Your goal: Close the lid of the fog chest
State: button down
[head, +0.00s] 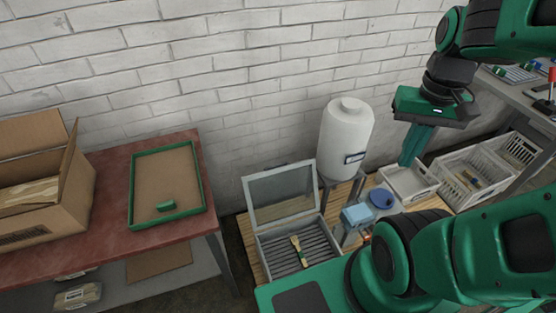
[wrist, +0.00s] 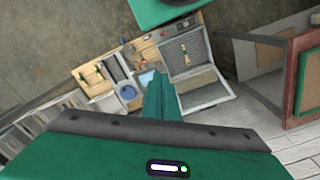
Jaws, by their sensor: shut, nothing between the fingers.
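The fog chest (head: 262,243) is a grey box on a low wooden surface by the wall, with ribbed slats inside. Its lid (head: 281,193) has a pale frame and a translucent panel, and stands open, tilted up toward the wall. My gripper (head: 410,163) is shut and empty, pointing down, high and to the right of the chest. Its closed fingers show in the wrist view (wrist: 161,98).
A white tank (head: 345,140) stands just right of the lid. A light blue device (head: 357,214) and a blue round item (head: 382,198) sit right of the chest. White crates (head: 470,180) are farther right. A red table (head: 110,238) with a cardboard box (head: 45,185) is left.

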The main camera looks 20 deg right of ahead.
jog(key=w+f+n, duration=0.1)
jog(key=w+f, duration=0.2)
jog(key=w, duration=0.8)
jog(key=w+f+n+h, duration=0.1)
jog(key=w+f, duration=0.2)
jog(key=w, duration=0.7)
jog(key=w+f+n, duration=0.1)
jog(key=w+f, duration=0.2)
jog(key=w, duration=0.8)
jog(key=w+a+f+n, duration=0.1)
jog(key=w+a+f, duration=0.3)
jog(key=w+f, duration=0.4)
jog(key=w+a+f+n+t+y, duration=0.1)
jog(key=w+a+f, duration=0.3)
jog(key=f, duration=0.6)
jog(key=w+a+f+n, duration=0.1)
jog(key=w+a+f, duration=0.2)
jog(key=w+f, duration=0.55)
jog(key=s+f, duration=0.3)
jog(key=f, duration=0.7)
jog(key=shift+s+a, duration=0.2)
jog(key=shift+s, duration=0.1)
jog(key=shift+f, duration=0.1)
